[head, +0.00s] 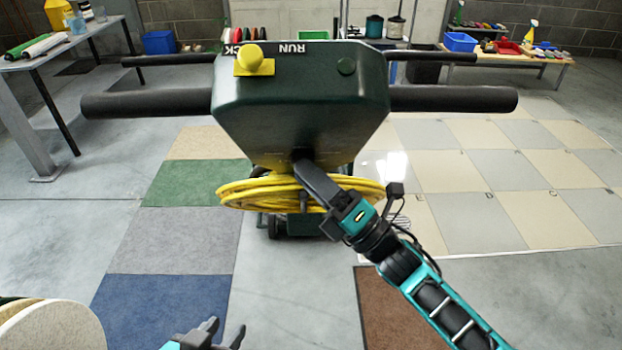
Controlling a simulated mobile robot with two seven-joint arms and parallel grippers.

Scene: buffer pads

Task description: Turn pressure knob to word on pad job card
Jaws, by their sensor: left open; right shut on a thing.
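The dark green floor machine's control head (300,115) faces me. My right gripper (304,166) is at its lower front edge, shut on a small dark part that is probably the pressure knob. The fingers mostly hide that part, and I cannot read any setting. A yellow ball-topped lever (255,60) stands on top of the head, beside the word RUN and a partly covered word. My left gripper (226,334) is open and empty at the bottom of the view, apart from the machine. Thick round pads (52,326) show at the lower left. I see no job card.
Black handlebars (455,99) stick out on both sides of the head. A coiled yellow cable (245,193) hangs below it, close to my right gripper. Carpet squares (190,240) and pale tiles (510,190) cover the floor. Tables (75,47) stand further back.

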